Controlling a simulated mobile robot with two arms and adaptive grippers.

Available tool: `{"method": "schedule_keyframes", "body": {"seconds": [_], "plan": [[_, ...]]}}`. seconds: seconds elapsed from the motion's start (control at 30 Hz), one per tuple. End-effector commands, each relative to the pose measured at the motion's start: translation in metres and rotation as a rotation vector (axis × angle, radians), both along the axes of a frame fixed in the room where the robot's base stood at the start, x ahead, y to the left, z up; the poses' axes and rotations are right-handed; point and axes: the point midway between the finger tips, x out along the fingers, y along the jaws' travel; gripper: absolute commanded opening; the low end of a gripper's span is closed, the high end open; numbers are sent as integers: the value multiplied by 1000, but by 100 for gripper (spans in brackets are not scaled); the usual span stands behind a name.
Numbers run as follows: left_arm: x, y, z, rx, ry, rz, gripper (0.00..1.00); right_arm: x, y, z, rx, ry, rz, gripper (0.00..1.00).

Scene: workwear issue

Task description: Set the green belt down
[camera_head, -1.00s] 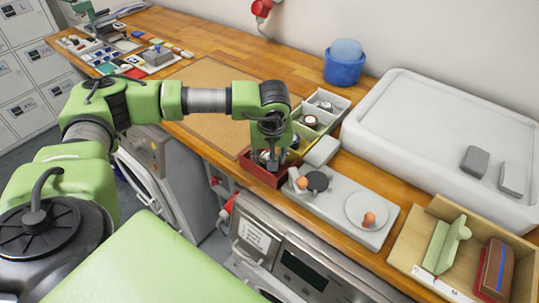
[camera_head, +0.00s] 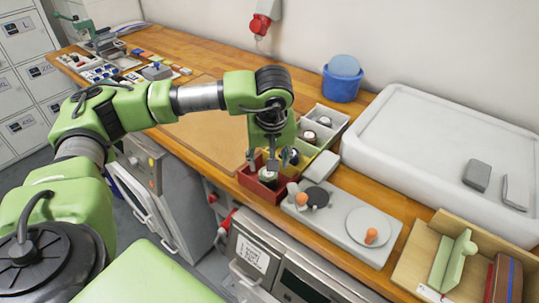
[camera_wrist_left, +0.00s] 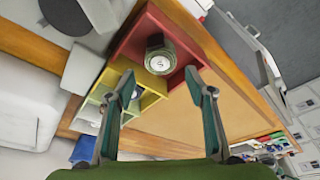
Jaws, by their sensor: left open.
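The green belt (camera_wrist_left: 161,54) is a coiled roll with a pale round top bearing a dark mark. It lies in the red compartment (camera_wrist_left: 133,41) of the divided box. In the head view the belt (camera_head: 268,176) shows inside the red compartment (camera_head: 262,190) at the box's near end. My left gripper (camera_head: 269,164) is above it. In the left wrist view the left gripper (camera_wrist_left: 162,82) has its fingers wide apart, with nothing between them and the belt beyond the tips. My right gripper is not in view.
Other compartments (camera_head: 325,110) hold rolled items. A grey board (camera_head: 335,224) with egg-like things and discs stands right of the box. Further right are a large white tray (camera_head: 400,110) and a wooden tray (camera_head: 415,262). A brown mat area (camera_head: 205,135) left of the box is clear.

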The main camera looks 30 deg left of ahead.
Motion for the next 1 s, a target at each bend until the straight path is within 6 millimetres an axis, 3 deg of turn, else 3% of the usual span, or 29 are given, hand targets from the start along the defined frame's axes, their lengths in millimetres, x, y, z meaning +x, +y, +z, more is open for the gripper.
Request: {"method": "schedule_keyframes", "body": {"seconds": [0.2,0.33,1.0], "plan": [[-7,-7,36,0,-3,-1,49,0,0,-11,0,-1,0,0],[-10,-8,47,0,-1,0,49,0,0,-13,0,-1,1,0],[-11,-9,50,0,1,0,49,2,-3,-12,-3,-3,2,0]]}}
